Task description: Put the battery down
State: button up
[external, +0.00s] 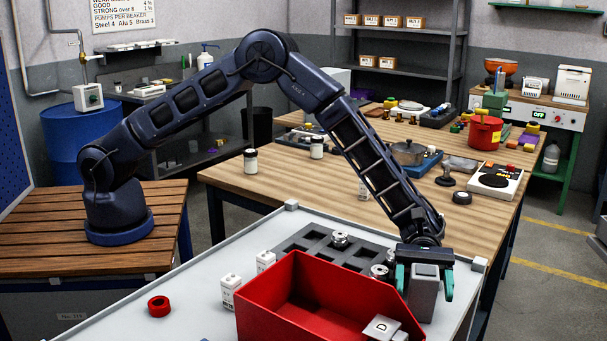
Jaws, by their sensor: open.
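My gripper (425,281) points down at the right end of the pale bench, with its teal fingers apart. A grey upright block (424,297) shows between and below the fingers; a gap shows between it and the right finger. I cannot tell whether this block is the battery. Its foot is partly hidden by the red bin. Two small white labelled blocks, one at the front (231,291) and one behind it (265,262), stand left of the bin. I cannot tell what they are.
The open red bin (280,308) stands close left of my gripper, with a metal piece marked D (382,327) at its right end. Behind it lies a dark tray with pockets (293,242) holding metal parts. A red ring (159,306) lies at left, with bare bench around it.

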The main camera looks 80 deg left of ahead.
jog(key=v, duration=1.1)
jog(key=shift+w+a, duration=0.1)
jog(key=shift+a+r, duration=0.15)
jog(key=shift+a, duration=0.2)
jog(key=s+a+r+m+t+y, duration=0.4)
jog(key=s+a+r+m+y, duration=0.45)
jog(key=s+a+r, duration=1.25)
jog(key=s+a+r+m+t+y, duration=0.1)
jog(key=s+a+m+t+y, duration=0.1)
jog(key=s+a, duration=0.9)
jog(key=s+a+r+m+t+y, duration=0.2)
jog(key=s+a+t+y, duration=0.3)
jog(key=s+a, duration=0.6)
jog(key=s+m+y, duration=0.1)
jog(key=s, duration=0.2)
jog(key=shift+s+a, duration=0.4)
